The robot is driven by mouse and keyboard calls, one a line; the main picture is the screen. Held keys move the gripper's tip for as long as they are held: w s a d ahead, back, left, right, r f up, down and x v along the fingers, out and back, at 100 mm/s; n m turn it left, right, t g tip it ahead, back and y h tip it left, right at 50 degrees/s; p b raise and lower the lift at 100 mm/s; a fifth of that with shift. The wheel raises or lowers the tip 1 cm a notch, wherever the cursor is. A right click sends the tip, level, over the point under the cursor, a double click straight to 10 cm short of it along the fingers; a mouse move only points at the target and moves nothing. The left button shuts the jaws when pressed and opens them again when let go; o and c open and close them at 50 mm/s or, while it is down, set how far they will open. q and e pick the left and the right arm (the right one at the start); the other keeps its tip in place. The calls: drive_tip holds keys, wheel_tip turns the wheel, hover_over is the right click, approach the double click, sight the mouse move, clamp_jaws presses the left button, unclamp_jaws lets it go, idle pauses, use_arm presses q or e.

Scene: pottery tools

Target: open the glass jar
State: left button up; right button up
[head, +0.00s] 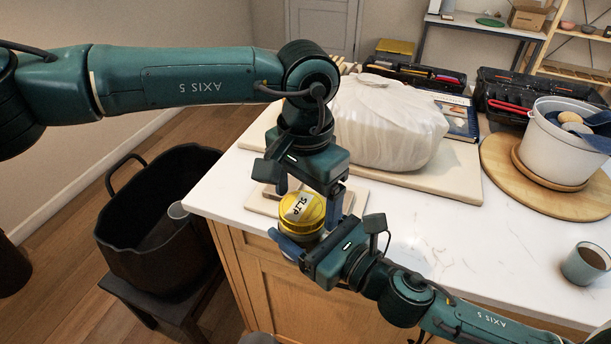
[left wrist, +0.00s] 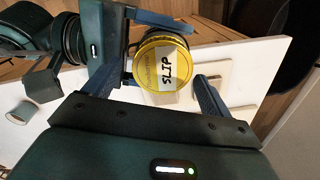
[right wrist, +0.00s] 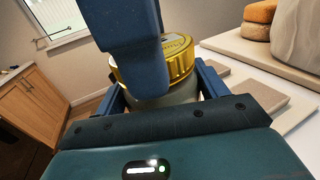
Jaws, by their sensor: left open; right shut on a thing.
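The glass jar (right wrist: 168,97) has a ribbed gold lid (head: 302,211) with a white "SLIP" label (left wrist: 172,66). The lid is on the jar, and the jar looks about upright at the counter's front edge. My right gripper (head: 316,238) is shut on the jar's body below the lid; its fingers flank the body in the right wrist view. My left gripper (head: 308,196) points down from above, open, with its fingers on either side of the lid; one finger hides part of the lid in the right wrist view. Whether the jar's base touches anything is hidden.
A plastic-wrapped clay block (head: 388,122) stands on a board (head: 455,180) behind the jar. Small tiles (head: 262,205) lie beside the jar. A white bucket (head: 556,150) and a mug (head: 586,263) stand to the right. A dark tub (head: 155,255) is left of the counter. The counter's middle right is clear.

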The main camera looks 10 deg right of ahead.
use_arm(q)
drive_tip(key=shift+f, duration=0.35)
drive_tip(key=shift+c, duration=0.4)
